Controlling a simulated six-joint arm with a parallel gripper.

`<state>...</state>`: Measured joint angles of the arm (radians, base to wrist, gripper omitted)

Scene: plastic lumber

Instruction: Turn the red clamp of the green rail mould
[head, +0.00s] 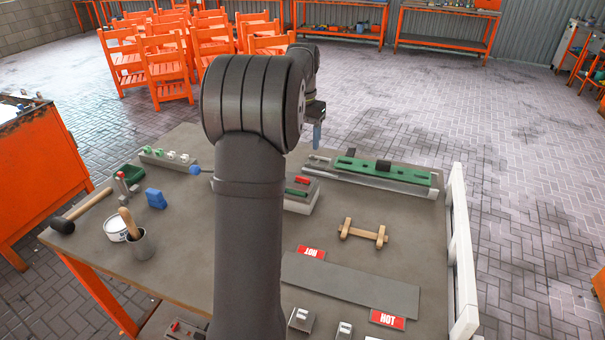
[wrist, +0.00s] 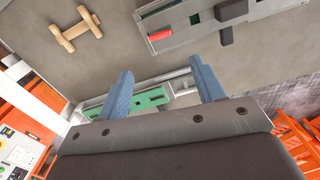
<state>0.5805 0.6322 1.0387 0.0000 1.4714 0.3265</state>
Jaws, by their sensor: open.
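A grey mould with a thin green strip (head: 296,192) stands at mid-table in the head view, partly hidden behind my arm. Its red clamp handle (head: 303,181) shows at its top. In the wrist view the red handle (wrist: 160,35) lies at the left end of the grey mould, near a green strip (wrist: 162,8) and a black lever (wrist: 231,10). A longer green rail (head: 375,169) with a black block lies on a grey base at the back right; it also shows between my fingers (wrist: 150,100). My gripper (head: 318,133) is open and empty, raised above the table, apart from the red handle.
A wooden piece (head: 361,234) lies right of the mould. A grey plate (head: 350,285) with red HOT signs lies in front. A white rail (head: 463,255) edges the table's right side. A mallet (head: 63,226), cups and a blue block (head: 155,198) are at left.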

